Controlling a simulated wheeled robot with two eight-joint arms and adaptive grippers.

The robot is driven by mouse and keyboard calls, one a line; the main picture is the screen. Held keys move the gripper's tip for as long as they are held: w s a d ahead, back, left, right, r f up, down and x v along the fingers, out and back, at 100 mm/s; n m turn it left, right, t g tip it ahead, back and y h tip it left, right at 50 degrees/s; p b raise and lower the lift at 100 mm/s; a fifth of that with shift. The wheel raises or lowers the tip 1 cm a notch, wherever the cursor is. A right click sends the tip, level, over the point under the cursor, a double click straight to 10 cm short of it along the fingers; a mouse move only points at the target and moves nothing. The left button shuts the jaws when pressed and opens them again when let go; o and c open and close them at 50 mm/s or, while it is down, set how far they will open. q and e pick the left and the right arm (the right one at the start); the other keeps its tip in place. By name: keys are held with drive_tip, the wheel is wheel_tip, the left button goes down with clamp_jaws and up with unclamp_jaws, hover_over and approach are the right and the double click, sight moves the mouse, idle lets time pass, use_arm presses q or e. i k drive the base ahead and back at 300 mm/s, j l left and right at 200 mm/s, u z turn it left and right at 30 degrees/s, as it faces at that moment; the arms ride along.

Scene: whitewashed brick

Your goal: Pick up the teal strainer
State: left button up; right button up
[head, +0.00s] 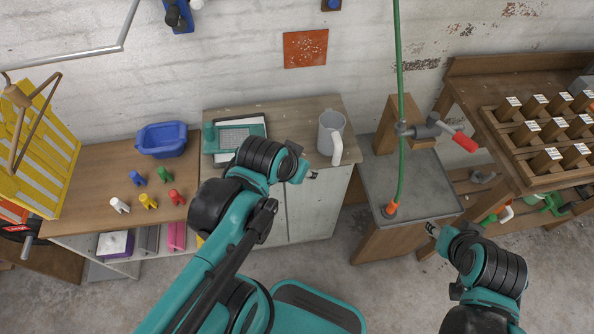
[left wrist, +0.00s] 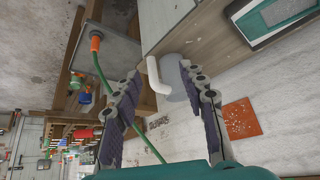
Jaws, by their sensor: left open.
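The teal strainer (head: 262,122) has a flat rectangular teal rim around a grey mesh. It lies on the wooden cabinet top against the wall, partly hidden by my left arm. It also shows in the left wrist view (left wrist: 262,24), cut off at the top right corner. My left gripper (head: 313,175) is at the cabinet's front edge, to the right of the strainer and apart from it. In the left wrist view its two fingers (left wrist: 160,72) are spread with nothing held. My right gripper (head: 431,228) is near the sink-like stand, its fingers too small to judge.
A grey-white pitcher (head: 329,128) stands right of the strainer, close to my left gripper. A blue basket (head: 162,139) and several small coloured figures are on the left counter (head: 95,165). A green hose (head: 401,100) hangs over the grey-topped stand (head: 440,185). A wooden rack (head: 480,115) is at the right.

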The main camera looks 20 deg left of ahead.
sight(230, 137)
drive_tip(key=u, duration=1.5)
drive_tip(key=i+z, duration=0.25)
drive_tip(key=z, duration=0.15)
drive_tip(key=i+j+z, duration=0.1)
drive_tip(key=i+z, duration=0.15)
drive_tip(key=z, duration=0.15)
